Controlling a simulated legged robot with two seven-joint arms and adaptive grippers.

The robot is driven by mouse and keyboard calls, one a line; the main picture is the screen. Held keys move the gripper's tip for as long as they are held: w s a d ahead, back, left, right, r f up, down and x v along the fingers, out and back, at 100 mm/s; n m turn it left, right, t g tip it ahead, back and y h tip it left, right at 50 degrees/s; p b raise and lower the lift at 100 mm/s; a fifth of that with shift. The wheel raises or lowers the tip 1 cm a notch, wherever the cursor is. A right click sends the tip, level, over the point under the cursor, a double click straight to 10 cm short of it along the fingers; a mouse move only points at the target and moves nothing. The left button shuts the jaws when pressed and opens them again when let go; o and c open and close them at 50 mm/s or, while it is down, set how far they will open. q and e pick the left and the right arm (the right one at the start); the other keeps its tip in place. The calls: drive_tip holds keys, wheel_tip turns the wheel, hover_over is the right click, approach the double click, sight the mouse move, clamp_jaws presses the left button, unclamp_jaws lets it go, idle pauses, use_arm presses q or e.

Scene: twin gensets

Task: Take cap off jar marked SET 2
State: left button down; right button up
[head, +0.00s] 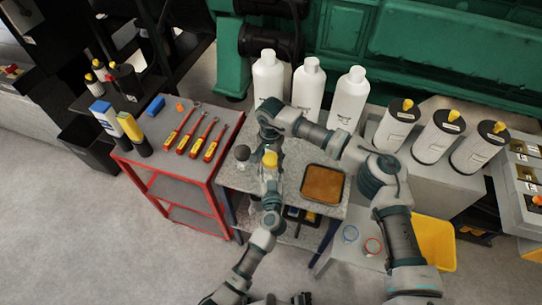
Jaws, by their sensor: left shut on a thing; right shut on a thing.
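On the grey worktable (235,178), a small yellow piece (270,159) shows between my two grippers. It may be the jar or its cap; I cannot read a SET 2 mark. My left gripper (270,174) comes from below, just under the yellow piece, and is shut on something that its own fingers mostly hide. My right gripper (268,138) reaches over from the right and points down just above the yellow piece. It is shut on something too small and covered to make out. Which part each gripper holds is unclear.
A brown-filled tray (323,184) and a dark round knob (242,152) flank the grippers. Tall white bottles (309,88) stand behind. White canisters (433,137) stand right. A yellow bin (436,243) sits lower right.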

sight(271, 159)
drive_tip(key=shift+r, duration=0.1)
drive_tip(key=shift+r, duration=1)
drive_tip(key=shift+r, duration=2)
use_arm(q)
drive_tip(key=shift+c, duration=1.4)
unclamp_jaws()
